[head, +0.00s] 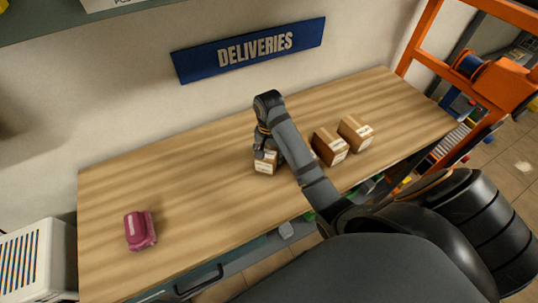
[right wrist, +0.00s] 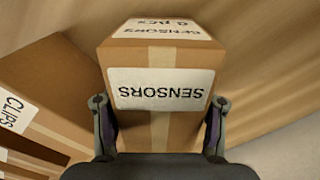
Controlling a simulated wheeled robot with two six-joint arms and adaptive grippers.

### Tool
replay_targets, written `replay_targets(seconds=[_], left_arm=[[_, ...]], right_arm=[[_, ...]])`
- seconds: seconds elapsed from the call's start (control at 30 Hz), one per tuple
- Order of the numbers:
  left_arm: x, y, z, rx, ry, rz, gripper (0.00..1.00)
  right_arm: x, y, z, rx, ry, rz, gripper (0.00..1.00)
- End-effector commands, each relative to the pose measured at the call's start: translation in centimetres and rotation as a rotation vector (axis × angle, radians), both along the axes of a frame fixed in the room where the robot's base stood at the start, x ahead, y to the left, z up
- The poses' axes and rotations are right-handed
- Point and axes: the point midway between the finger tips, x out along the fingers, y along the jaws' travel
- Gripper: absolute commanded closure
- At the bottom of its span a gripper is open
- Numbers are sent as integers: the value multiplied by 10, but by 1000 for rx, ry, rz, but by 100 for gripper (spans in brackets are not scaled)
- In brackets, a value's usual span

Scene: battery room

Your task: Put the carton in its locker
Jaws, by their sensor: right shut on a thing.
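My right gripper (right wrist: 160,128) is shut on a brown carton, the sensors carton (right wrist: 160,135), with one finger on each side. Its white labels read "SENSORS" and appear upside down in the right wrist view. In the head view my right arm reaches over the wooden table, with the gripper (head: 264,152) pointing down at the sensors carton (head: 265,167). I cannot tell whether the carton touches the tabletop. No locker can be made out. My left gripper is not in view.
A carton labelled "CLIPS" (right wrist: 45,95) is close beside the held one. Two cartons (head: 329,147) (head: 356,133) stand right of my arm on the table (head: 200,200). A magenta pack (head: 139,230) lies at the left. A blue "DELIVERIES" sign (head: 250,49) hangs behind. The table's middle left is clear.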

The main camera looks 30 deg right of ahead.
Motion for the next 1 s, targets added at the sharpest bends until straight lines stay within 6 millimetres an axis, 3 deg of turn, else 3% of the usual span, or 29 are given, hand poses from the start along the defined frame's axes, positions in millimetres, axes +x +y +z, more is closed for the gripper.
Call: replay_targets(seconds=[0.07, 0.1, 0.23, 0.67, 0.87, 1.0], left_arm=[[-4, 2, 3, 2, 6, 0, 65], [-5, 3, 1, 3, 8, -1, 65], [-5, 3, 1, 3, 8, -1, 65], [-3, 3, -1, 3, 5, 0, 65], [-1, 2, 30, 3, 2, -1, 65], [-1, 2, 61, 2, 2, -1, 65]], right_arm=[[0, 0, -1, 0, 0, 0, 86], [0, 0, -2, 0, 0, 0, 35], [0, 0, -2, 0, 0, 0, 18], [0, 0, 2, 0, -1, 0, 18], [0, 0, 39, 0, -1, 0, 18], [0, 0, 71, 0, 0, 0, 18]])
